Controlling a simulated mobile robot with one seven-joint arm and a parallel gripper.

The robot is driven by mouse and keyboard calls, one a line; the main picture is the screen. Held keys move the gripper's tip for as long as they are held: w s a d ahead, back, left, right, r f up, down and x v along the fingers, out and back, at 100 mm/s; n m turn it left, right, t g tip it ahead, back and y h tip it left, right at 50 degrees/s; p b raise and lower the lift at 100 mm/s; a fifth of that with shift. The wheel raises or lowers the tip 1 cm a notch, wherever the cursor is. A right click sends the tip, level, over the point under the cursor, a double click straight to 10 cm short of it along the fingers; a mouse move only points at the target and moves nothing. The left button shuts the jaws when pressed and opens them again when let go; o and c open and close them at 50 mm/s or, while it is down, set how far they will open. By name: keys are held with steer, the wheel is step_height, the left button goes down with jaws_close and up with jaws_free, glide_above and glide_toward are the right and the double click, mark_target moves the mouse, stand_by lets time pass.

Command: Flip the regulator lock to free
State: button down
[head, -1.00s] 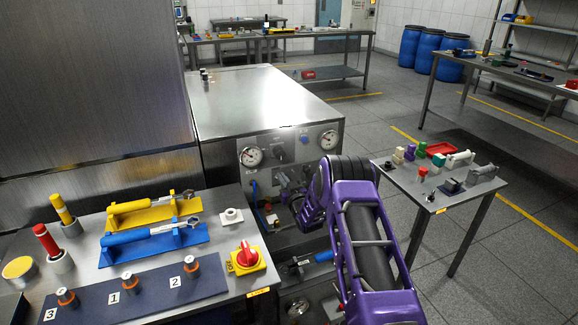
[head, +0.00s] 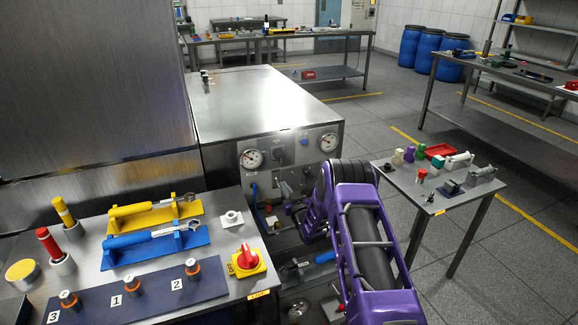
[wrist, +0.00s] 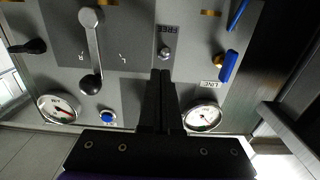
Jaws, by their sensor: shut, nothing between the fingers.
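The label FREE (wrist: 168,30) shows upside down on the grey control panel (wrist: 130,58) in the wrist view. A small metal toggle or knob (wrist: 165,53) stands by this label; I take it for the regulator lock, but its exact position is hard to read. My gripper (wrist: 162,73) is shut and empty, its black fingertips just below the toggle in the picture. I cannot tell whether they touch it. In the head view my purple arm reaches to the panel (head: 275,172) and hides part of it; the fingertips are not clear there.
In the wrist view, a long lever (wrist: 92,50) with a black knob, a black handle (wrist: 30,46), a blue handle (wrist: 229,67), a blue button (wrist: 108,116) and two gauges (wrist: 58,107) (wrist: 202,118) surround the fingers. A tool table (head: 215,203) stands left of the panel in the head view.

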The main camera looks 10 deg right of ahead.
steer(key=shift+s+d+r+p, duration=0.15)
steer(key=shift+s+p, duration=0.1)
steer(key=shift+s, duration=0.5)
steer(key=shift+s+d+p, duration=0.15)
steer(key=shift+s+p, duration=0.1)
steer(key=shift+s, duration=0.5)
steer(key=shift+s+d+r+p, duration=0.15)
steer(key=shift+s+p, duration=0.1)
steer(key=shift+s, duration=0.5)
steer(key=shift+f, duration=0.1)
